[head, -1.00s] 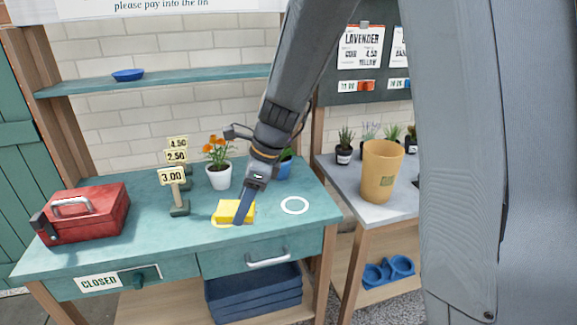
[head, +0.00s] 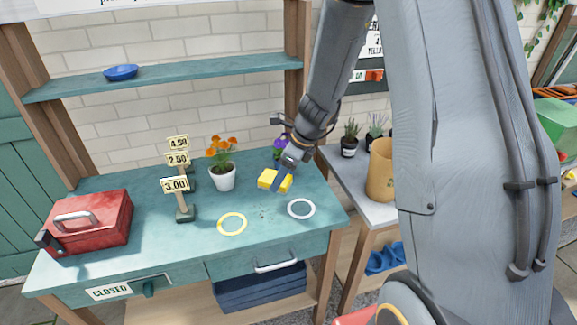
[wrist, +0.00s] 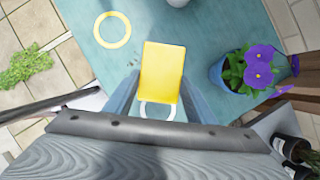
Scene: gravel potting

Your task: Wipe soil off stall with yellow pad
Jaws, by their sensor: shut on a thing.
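The yellow pad (head: 274,181) is in my gripper (head: 284,178), which is shut on it. In the wrist view the pad (wrist: 161,80) shows between the two fingers. The pad looks held above the teal stall top (head: 140,232); I cannot tell exactly how high. Small dark soil specks (head: 263,212) lie on the stall between the yellow ring (head: 232,236) and the white ring (head: 301,217). In the wrist view specks (wrist: 134,64) show just left of the pad, and the pad partly hides the white ring (wrist: 143,111).
A white pot of orange flowers (head: 222,178) stands behind the yellow ring, left of the pad. A blue pot with purple flowers (wrist: 222,75) stands right of the pad in the wrist view. Price signs (head: 175,186) and a red cash box (head: 88,222) stand to the left.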

